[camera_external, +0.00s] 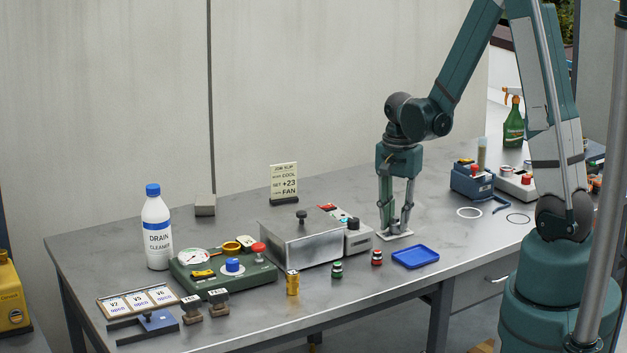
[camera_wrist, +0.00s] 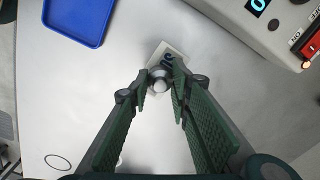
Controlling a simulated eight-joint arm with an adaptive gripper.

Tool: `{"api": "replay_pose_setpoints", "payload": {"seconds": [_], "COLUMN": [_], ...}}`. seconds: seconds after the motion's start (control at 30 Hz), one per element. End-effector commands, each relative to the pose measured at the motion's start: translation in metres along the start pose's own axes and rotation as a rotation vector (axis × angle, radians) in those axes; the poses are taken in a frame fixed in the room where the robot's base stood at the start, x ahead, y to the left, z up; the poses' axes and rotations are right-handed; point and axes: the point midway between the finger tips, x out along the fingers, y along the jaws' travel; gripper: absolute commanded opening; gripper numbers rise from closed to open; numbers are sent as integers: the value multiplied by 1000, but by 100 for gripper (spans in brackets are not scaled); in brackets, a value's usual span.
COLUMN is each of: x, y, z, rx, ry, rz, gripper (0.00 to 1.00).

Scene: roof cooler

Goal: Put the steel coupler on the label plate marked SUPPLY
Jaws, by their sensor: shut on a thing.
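My gripper (camera_external: 395,228) is low over the right-middle part of the table, pointing down. In the wrist view my gripper (camera_wrist: 161,84) has its fingertips shut on the steel coupler (camera_wrist: 160,85), a small round grey metal piece. A pale label plate (camera_wrist: 169,50) with dark letters, partly covered by the fingers and coupler, lies right beneath; only the start of its word shows. Its white edge also shows under the fingertips in the external view (camera_external: 405,236). I cannot tell whether the coupler touches the plate.
A blue tray (camera_external: 415,257) lies just in front of my gripper. A grey device (camera_external: 357,240) and a metal box (camera_external: 300,238) stand to the left. Two thin rings, one white (camera_external: 469,212) and one black (camera_external: 518,218), lie to the right. Table around the plate is mostly clear.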

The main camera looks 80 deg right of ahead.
Motion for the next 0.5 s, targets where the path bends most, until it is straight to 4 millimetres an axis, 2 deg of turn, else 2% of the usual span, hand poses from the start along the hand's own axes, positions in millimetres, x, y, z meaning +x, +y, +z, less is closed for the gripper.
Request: {"api": "replay_pose_setpoints", "payload": {"seconds": [0.43, 0.47, 0.5], "x": [4, 4, 3], "y": [0, 0, 0], "z": [0, 0, 0], "rx": [0, 0, 0], "ry": [0, 0, 0], "rz": [0, 0, 0], "gripper": [8, 22, 27]}}
